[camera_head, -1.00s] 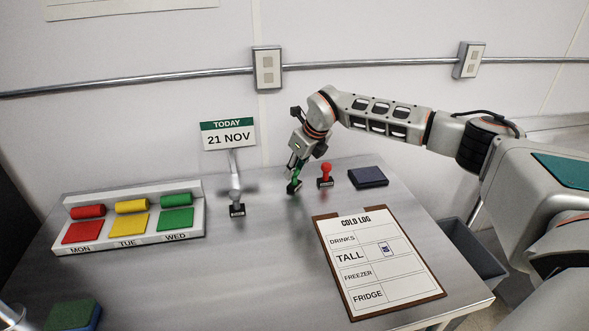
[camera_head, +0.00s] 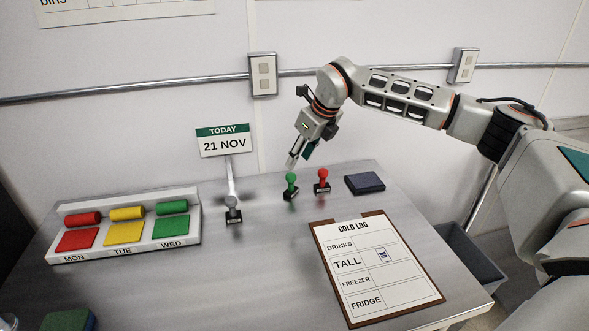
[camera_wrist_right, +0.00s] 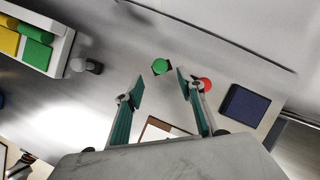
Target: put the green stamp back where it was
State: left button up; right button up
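The green stamp (camera_head: 291,184) stands upright on the steel table, just left of the red stamp (camera_head: 322,180). My right gripper (camera_head: 299,163) is above and slightly behind the green stamp, apart from it. In the right wrist view the gripper (camera_wrist_right: 158,82) is open and empty. The green stamp's round top (camera_wrist_right: 160,66) shows beyond the fingertips, and the red stamp (camera_wrist_right: 205,84) is partly behind the right finger.
A grey stamp (camera_head: 233,210) stands left, by the TODAY sign (camera_head: 224,141). A dark ink pad (camera_head: 365,183) lies right. The COLD LOG clipboard (camera_head: 429,284) lies in front, with one mark in the TALL row. A tray (camera_head: 196,231) of coloured pieces is far left.

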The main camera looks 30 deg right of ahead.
jog(key=v, duration=0.3)
jog(key=shift+r, duration=0.2)
jog(key=shift+s, duration=0.1)
dwell(0.3)
